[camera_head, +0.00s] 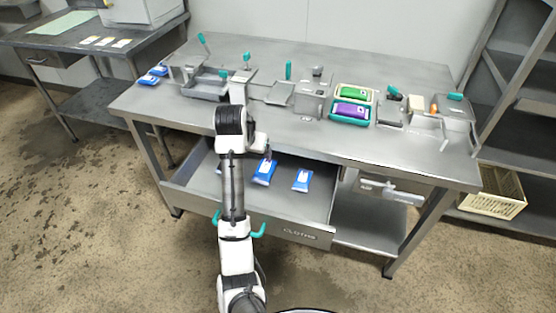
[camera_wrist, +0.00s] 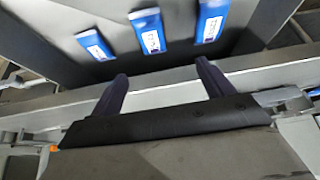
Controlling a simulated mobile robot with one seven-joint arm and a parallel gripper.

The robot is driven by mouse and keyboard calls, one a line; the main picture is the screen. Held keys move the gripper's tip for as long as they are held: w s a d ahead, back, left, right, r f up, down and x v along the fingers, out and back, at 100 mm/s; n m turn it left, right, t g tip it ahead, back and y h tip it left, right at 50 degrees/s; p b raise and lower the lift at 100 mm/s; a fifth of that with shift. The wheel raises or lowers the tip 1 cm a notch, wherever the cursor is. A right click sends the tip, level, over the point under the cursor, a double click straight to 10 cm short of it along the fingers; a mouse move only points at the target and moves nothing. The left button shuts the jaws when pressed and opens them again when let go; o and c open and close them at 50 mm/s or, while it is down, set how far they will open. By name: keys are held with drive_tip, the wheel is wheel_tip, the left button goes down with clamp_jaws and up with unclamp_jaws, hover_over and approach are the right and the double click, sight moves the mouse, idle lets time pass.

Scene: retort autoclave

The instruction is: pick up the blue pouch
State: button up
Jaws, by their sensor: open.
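Blue pouches with white labels lie flat in the open drawer (camera_head: 290,212). In the head view I see a middle pouch (camera_head: 264,172) and a right pouch (camera_head: 301,180); a third at the left is mostly hidden by my arm. In the wrist view there are three: one pouch (camera_wrist: 95,45), another (camera_wrist: 149,31) and another (camera_wrist: 211,20). My gripper (camera_wrist: 161,84) is open and empty, its dark fingers apart. The pouches appear beyond the fingertips, and none is between the fingers. Which pouch the task means is not clear.
Two more blue packs (camera_head: 153,75) lie at the table's left end. The steel table (camera_head: 400,150) overhangs the drawer's back. Its top holds trays, a teal bin (camera_head: 350,117) with green and purple packs, and small fixtures. A cream crate (camera_head: 492,200) sits on the right shelf.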

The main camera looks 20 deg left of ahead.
drive_tip(key=d+f+g, duration=0.1)
drive_tip(key=d, duration=0.1)
drive_tip(key=p, duration=0.1)
hover_over(264, 171)
drive_tip(key=s, duration=0.3)
drive_tip(key=f, duration=0.8)
drive_tip(key=shift+w, duration=0.2)
drive_tip(key=shift+p+x, duration=0.9)
drive_tip(key=shift+x, duration=1.75)
drive_tip(key=shift+w+r, duration=0.1)
drive_tip(key=c, duration=1.1)
